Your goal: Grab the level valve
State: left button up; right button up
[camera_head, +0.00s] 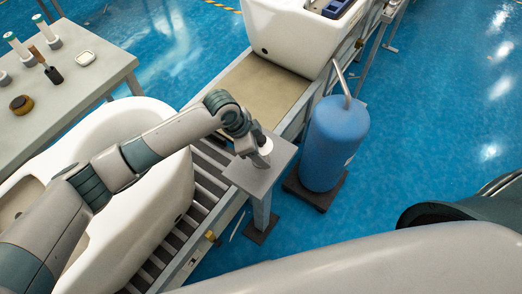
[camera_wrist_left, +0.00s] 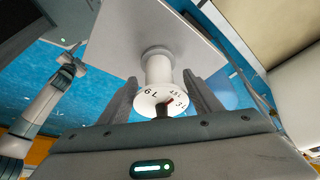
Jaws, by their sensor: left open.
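The level valve (camera_wrist_left: 160,68) is a white spool-shaped piece with a round dial face marked 6 L, 4.5 L and 3 L and a small red mark. It stands on a small square grey stand (camera_head: 279,173) beside the conveyor, and its white body also shows in the head view (camera_head: 262,157). My left gripper (camera_wrist_left: 161,84) is open, with a finger on each side of the dial. Contact cannot be told. In the head view my left gripper (camera_head: 251,143) partly hides the valve. A grey banded arm, seemingly my right, shows in the left wrist view; its gripper state is unclear.
A blue cylinder (camera_head: 334,143) with a bent pipe stands right of the stand. A grey table (camera_head: 79,98) with tools is left.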

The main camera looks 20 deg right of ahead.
aim_at(261, 144)
pick_arm(q)
jog(key=shift+f, duration=0.15)
dwell(0.3)
jog(key=c, duration=0.8)
jog(key=shift+r+b, duration=0.4)
jog(key=shift+r, duration=0.3)
notch_tip(261, 144, up, 2)
jog(key=shift+r+b, duration=0.15)
jog(key=shift+b, duration=0.5)
jog(key=s+d+r+b, duration=0.1)
jog(key=s+d+r, duration=0.2)
jog(key=s+d, duration=0.1)
jog(key=s+d+r+b, duration=0.2)
jog(key=s+d+r, duration=0.2)
jog(key=shift+s+r, duration=0.25)
jog(key=shift+s, duration=0.05)
